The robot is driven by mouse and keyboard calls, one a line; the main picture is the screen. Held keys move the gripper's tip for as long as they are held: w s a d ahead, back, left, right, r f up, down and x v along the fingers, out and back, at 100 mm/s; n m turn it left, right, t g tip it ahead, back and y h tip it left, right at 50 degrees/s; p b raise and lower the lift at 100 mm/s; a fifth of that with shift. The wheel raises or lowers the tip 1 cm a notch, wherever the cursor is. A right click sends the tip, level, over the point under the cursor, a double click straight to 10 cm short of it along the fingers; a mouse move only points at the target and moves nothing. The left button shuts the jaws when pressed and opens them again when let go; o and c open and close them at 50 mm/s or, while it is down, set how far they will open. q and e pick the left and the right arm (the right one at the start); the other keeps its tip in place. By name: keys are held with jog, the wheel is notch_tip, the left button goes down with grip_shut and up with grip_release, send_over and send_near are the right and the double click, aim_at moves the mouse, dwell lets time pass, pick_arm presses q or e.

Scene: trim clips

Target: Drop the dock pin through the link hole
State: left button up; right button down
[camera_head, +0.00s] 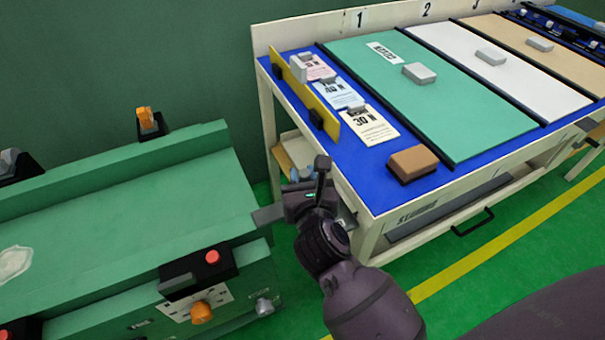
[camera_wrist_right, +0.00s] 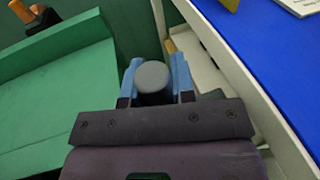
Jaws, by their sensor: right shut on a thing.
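My right gripper (camera_head: 308,180) is over the gap between the green bench and the cart. Its blue fingers are shut on the dock pin (camera_head: 322,164), which looks roughly upright. In the right wrist view the pin's round grey head (camera_wrist_right: 152,76) shows between the fingers. A grey bar (camera_head: 268,214), perhaps the link, sticks out from the green bench's end toward the cart, next to my gripper. No hole can be made out; the gripper covers the bar's far end. I cannot tell whether the pin's lower end touches anything. My left gripper is not in view.
The green bench (camera_head: 120,230) stands left, with red buttons (camera_head: 212,257) and orange knobs (camera_head: 201,312). The cart (camera_head: 355,195) stands right, carrying a brown block (camera_head: 412,163), cards (camera_head: 368,126) and a yellow strip (camera_head: 312,95). Green floor shows in front of the cart.

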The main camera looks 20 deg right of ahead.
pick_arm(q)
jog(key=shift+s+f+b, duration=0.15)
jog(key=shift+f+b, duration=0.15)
pick_arm(e)
jog(key=shift+f, duration=0.8)
jog(key=c, duration=0.9)
grip_release()
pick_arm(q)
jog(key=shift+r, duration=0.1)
pick_arm(e)
jog(key=shift+o, duration=0.2)
jog(key=p+v, duration=0.1)
jog(key=v, duration=0.8)
jog(key=shift+s+r, duration=0.1)
jog(key=shift+s, duration=0.15)
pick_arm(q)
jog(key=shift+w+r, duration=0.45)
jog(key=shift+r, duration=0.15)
pick_arm(e)
jog(key=shift+s+a+r, duration=0.1)
jog(key=shift+s+a, duration=0.1)
jog(key=shift+s, duration=0.45)
